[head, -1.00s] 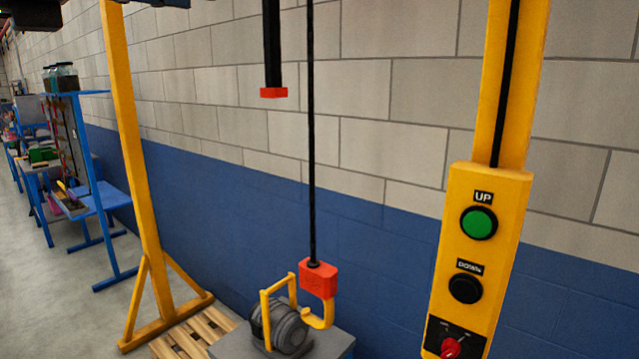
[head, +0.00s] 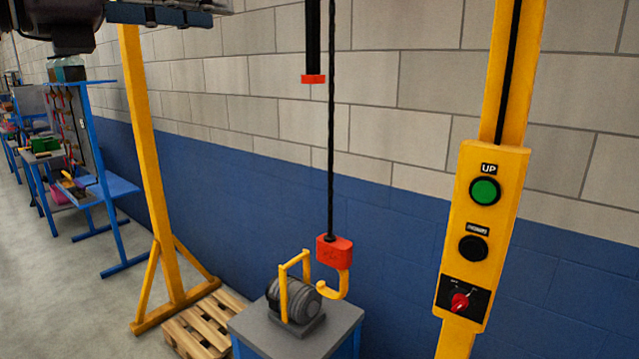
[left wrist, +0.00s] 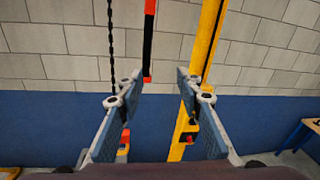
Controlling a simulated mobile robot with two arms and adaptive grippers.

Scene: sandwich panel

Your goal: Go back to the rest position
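My left gripper (left wrist: 158,80) is open in the left wrist view, its two grey-blue fingers apart with nothing between them. In the head view it shows at the top left edge (head: 200,12), partly cut off and well away from the control panel. The yellow control panel (head: 463,322) hangs at the right, with a green UP button (head: 485,191), a black button (head: 473,248) below it and a red knob (head: 460,302) at the bottom. Nothing touches the panel. My right gripper is not in view.
A red hoist block with a yellow hook (head: 335,250) hangs by a motor with a yellow handle (head: 297,300) on a grey-topped table (head: 345,316). A yellow post (head: 150,170) and a wooden pallet (head: 205,325) stand left. Blue benches (head: 115,190) line the far left.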

